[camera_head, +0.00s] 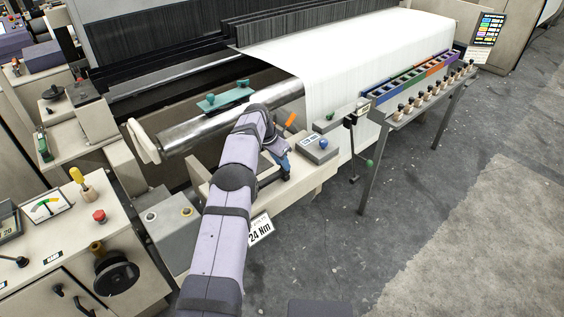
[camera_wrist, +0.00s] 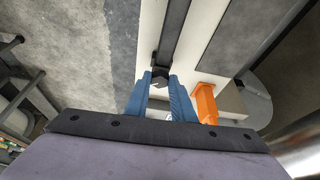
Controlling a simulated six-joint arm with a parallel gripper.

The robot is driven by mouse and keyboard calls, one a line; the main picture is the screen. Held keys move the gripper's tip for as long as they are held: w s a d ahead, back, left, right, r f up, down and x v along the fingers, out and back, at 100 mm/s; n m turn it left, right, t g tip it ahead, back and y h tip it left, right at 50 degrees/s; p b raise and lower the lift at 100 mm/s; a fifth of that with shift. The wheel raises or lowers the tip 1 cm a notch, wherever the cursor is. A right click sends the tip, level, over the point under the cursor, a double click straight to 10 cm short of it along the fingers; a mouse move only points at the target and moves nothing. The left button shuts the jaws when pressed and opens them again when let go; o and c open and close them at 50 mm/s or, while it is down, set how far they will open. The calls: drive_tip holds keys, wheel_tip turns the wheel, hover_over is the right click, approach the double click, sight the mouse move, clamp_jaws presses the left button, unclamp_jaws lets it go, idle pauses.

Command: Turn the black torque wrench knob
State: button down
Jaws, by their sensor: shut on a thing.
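My gripper (camera_wrist: 160,84) has two blue fingers. In the wrist view they are closed around the black knob (camera_wrist: 160,74) at the near end of a dark bar (camera_wrist: 175,32), which lies along a pale surface. In the head view my gripper (camera_head: 284,163) is low over the front of the loom's pale ledge, beside the grey box. My own arm and wrist hide most of the wrench there, and I cannot make out the knob's turn angle. A white card reading "24 Nm" (camera_head: 260,231) hangs at the ledge's front.
An orange handle (camera_wrist: 206,103) stands close to the right finger; it also shows in the head view (camera_head: 290,121). A steel roller (camera_head: 200,132) lies behind. Grey floor is open at front right.

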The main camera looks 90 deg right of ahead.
drive_tip(key=shift+m, duration=0.4)
idle(0.3)
drive_tip(key=c, duration=1.5)
unclamp_jaws()
drive_tip(key=shift+w, duration=0.1)
drive_tip(key=shift+r, duration=0.1)
drive_tip(key=shift+b+v, duration=1.3)
drive_tip(key=shift+v, duration=2.25)
drive_tip(key=shift+d, duration=0.1)
drive_tip(key=shift+w, duration=0.1)
